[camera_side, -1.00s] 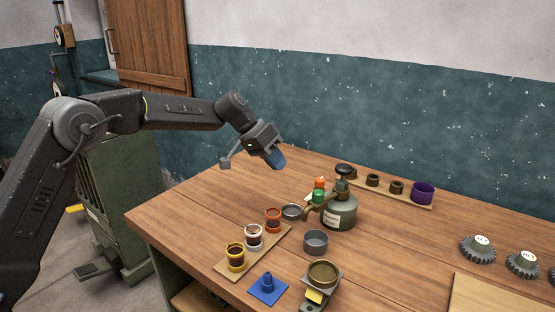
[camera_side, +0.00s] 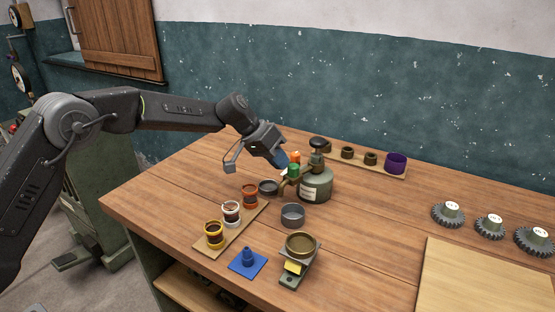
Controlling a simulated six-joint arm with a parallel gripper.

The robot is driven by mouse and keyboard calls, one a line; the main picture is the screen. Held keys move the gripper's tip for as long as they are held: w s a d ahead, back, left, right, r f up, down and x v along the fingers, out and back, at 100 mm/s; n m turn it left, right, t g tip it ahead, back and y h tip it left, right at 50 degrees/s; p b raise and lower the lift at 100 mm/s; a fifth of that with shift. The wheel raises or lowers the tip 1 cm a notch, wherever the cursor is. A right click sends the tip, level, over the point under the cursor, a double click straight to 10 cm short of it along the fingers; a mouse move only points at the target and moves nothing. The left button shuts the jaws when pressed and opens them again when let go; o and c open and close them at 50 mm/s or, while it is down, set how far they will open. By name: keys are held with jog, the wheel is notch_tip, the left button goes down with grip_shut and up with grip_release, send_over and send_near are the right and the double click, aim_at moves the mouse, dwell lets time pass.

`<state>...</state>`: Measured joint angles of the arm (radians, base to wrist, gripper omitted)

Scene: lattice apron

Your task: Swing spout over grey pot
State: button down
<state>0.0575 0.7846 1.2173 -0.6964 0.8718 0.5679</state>
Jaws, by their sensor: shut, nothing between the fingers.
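The green oil can (camera_side: 316,187) with a dark knob on top stands mid-table. Its brass spout (camera_side: 287,191) points left, its tip near a shallow dark grey dish (camera_side: 268,188). A grey pot (camera_side: 292,215) stands in front of the can, and the spout tip does not appear to be over it. My gripper (camera_side: 280,160) is shut and empty, its blue fingertips just above and left of the spout and can. I cannot tell whether the fingertips touch anything.
Small orange (camera_side: 295,156) and green (camera_side: 293,171) items stand close to my fingertips. A board with several coloured jars (camera_side: 232,213), a blue funnel-like piece (camera_side: 247,259) and a brass cup on a stand (camera_side: 300,245) are in front. Gears (camera_side: 448,214) are at right.

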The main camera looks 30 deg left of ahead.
aim_at(290, 170)
jog(key=shift+s+d+n+t+y, duration=0.35)
jog(key=shift+d+n, duration=0.25)
jog(key=shift+d, duration=0.2)
jog(key=shift+s+d+n+t+y, duration=0.15)
jog(key=shift+s+d+n+t, duration=0.2)
jog(key=shift+d+n, duration=0.35)
jog(key=shift+s, duration=0.1)
jog(key=s+a+r+y, duration=0.1)
jog(key=s+a+r, duration=0.8)
jog(key=s+r, duration=0.35)
jog(key=s+a+f+y, duration=0.2)
jog(key=s, duration=1.1)
jog(key=s+a+f+y, duration=0.2)
jog(key=s+a, duration=0.1)
jog(key=s, duration=1)
jog(key=shift+s, duration=0.4)
